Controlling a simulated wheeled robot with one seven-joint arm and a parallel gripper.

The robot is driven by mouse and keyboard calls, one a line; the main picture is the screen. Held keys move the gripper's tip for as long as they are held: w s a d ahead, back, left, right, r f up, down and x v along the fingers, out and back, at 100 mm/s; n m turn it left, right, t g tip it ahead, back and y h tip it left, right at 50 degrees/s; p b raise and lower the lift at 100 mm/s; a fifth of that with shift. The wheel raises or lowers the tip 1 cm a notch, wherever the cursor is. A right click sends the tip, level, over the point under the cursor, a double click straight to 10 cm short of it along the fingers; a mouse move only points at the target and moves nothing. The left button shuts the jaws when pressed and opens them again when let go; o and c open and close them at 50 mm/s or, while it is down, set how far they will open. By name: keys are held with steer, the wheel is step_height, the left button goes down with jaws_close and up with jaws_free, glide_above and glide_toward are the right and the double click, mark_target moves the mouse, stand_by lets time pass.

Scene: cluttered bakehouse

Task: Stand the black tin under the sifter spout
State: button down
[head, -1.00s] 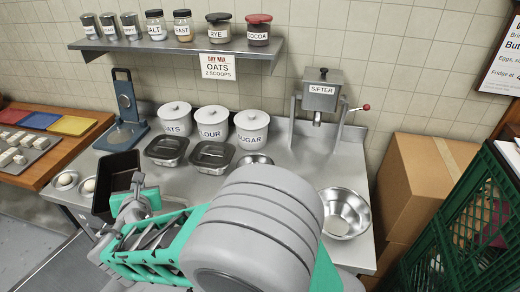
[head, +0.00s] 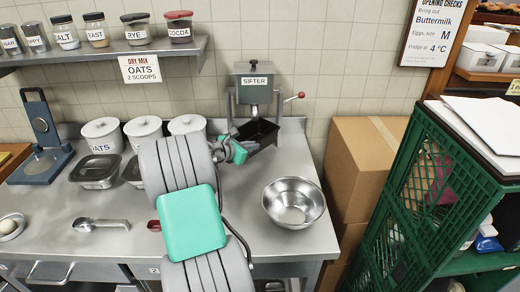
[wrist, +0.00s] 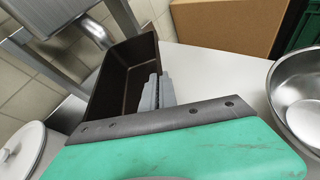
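The black tin (head: 262,139) is a deep, empty rectangular loaf tin at the back of the steel counter, just below the sifter (head: 254,86). My gripper (head: 236,150) is shut on the tin's near wall, coming from the left front. In the wrist view the grey fingers (wrist: 156,92) pinch the rim of the tin (wrist: 124,76), whose open top faces up. The sifter's metal frame and spout (wrist: 96,32) show at the wrist view's upper left, close to the tin. I cannot tell whether the tin's base touches the counter.
A steel bowl (head: 293,203) stands right of the tin. A metal scoop (head: 98,224) lies at the front.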

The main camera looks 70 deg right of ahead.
steer(key=f+b, duration=0.2)
steer(key=s+d+f+b, duration=0.1)
steer(key=f+b, duration=0.1)
steer(key=b, duration=0.1)
steer(key=d+f+b, duration=0.1)
steer(key=f+b, duration=0.1)
steer(key=shift+s+d+f, duration=0.15)
steer(key=shift+s+f, duration=0.05)
steer(key=shift+f, duration=0.15)
steer(key=shift+f+b, duration=0.3)
steer(key=shift+f, duration=0.25)
steer(key=c, duration=1.6)
jaws_free()
steer(key=shift+f, duration=0.15)
